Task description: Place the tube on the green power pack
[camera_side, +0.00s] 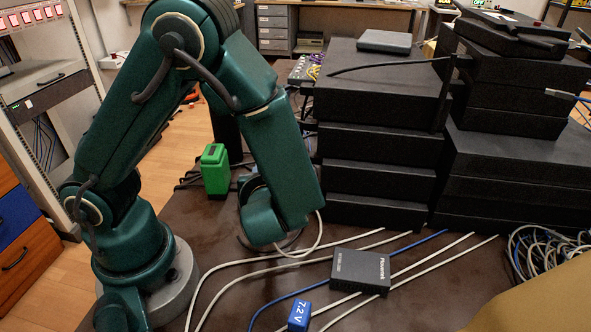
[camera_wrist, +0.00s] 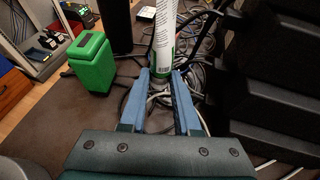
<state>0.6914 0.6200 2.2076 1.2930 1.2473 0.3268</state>
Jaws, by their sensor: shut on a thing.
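The green power pack (camera_side: 214,172) stands upright on the dark table, left of my forearm in the side view. In the wrist view the green power pack (camera_wrist: 93,62) is at the left, apart from my gripper. My gripper (camera_wrist: 161,80) has its blue fingers shut on the tube (camera_wrist: 163,42), which is white with a green-marked label. The tube points up and away between the fingertips, and its far end is cut off by the top of the frame. In the side view my arm hides the fingers and the tube.
Stacks of black devices (camera_side: 376,158) fill the table's right side, close to my forearm. A small black box (camera_side: 360,271), a blue 7.2 V pack (camera_side: 299,316) and several cables lie in front. Table between the power pack and my gripper looks mostly clear, with some cables behind.

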